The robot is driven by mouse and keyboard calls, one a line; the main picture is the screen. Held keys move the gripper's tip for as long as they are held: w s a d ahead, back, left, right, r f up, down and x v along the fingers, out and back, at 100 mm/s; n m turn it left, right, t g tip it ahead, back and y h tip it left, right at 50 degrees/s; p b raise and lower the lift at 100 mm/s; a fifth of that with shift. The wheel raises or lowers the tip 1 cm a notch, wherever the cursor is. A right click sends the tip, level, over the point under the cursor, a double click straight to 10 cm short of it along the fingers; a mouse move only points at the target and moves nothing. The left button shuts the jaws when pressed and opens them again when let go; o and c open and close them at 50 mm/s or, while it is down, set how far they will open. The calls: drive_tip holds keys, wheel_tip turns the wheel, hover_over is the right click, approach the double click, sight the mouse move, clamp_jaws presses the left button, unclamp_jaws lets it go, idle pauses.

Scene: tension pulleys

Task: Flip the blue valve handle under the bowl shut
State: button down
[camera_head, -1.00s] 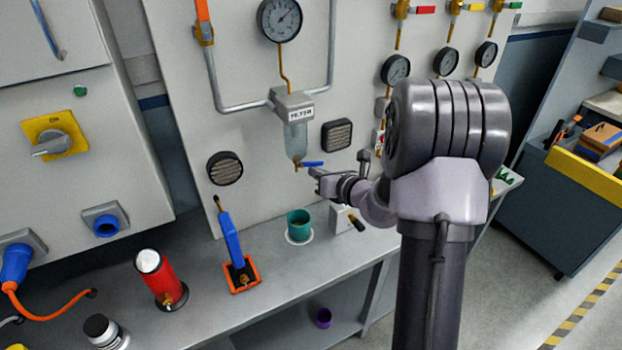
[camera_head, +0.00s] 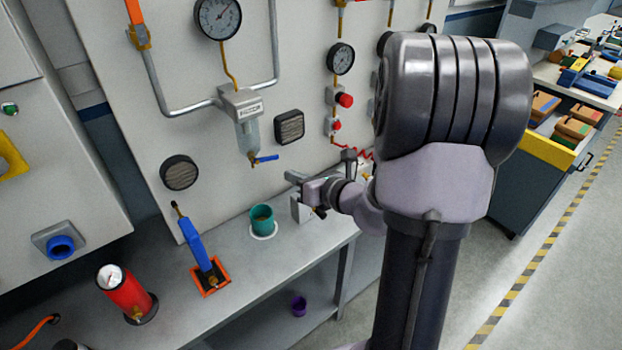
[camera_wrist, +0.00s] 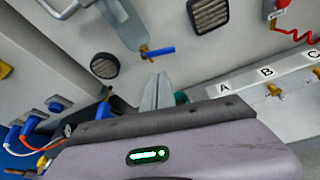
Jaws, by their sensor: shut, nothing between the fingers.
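The blue valve handle (camera_head: 266,158) sticks out to the right from a small brass valve under the clear filter bowl (camera_head: 247,138) on the wall panel. In the wrist view the blue handle (camera_wrist: 161,50) also points right, beside the brass valve, under the bowl (camera_wrist: 128,30). My gripper (camera_head: 290,177) is shut and empty, below and to the right of the handle in the head view. In the wrist view my gripper fingers (camera_wrist: 158,80) lie together, below the handle in the picture. A gap shows between fingers and handle.
A teal cup (camera_head: 262,220) stands on the bench below the valve. A blue-handled tool (camera_head: 197,247) stands in an orange-edged holder to the left, with a red cylinder (camera_head: 125,292) beyond it. Round and square vents (camera_head: 289,127) flank the bowl.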

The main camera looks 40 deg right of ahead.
drive_tip(key=v, duration=0.6)
drive_tip(key=shift+s+p, duration=0.35)
drive_tip(key=shift+p, duration=0.1)
drive_tip(key=shift+r, duration=0.1)
